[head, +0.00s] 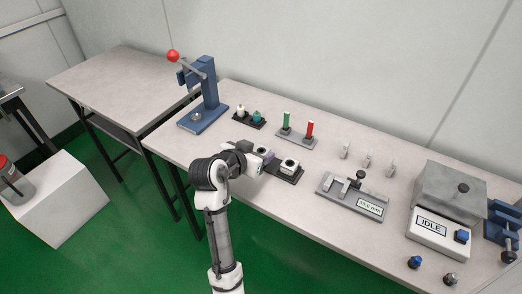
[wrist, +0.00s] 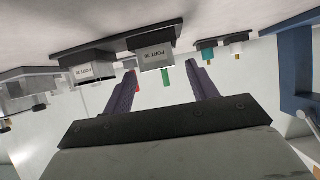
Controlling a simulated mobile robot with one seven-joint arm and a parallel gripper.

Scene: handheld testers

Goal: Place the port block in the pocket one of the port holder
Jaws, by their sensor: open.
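The port holder looks like the dark tray (head: 297,179) at the table's middle; in the wrist view its dark plate (wrist: 113,50) runs along the top. A pale port block (head: 289,166) with a dark round top stands at its right part. The wrist view shows two blocks with lettered faces, a left block (wrist: 90,71) and a right block (wrist: 157,57), both against the dark plate. My gripper (head: 266,157) is open at the tray's left side. Its purple fingers (wrist: 163,70) are spread, with the right block seen between and beyond their tips. Whether that block sits in a pocket cannot be told.
A blue press (head: 205,112) with a red knob stands at the left. Behind are a connector tray (head: 248,118) and a stand with green and red pins (head: 297,135). Right are a gauge (head: 353,196), an IDLE box (head: 430,230) and a blue vise (head: 503,228). The front left is clear.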

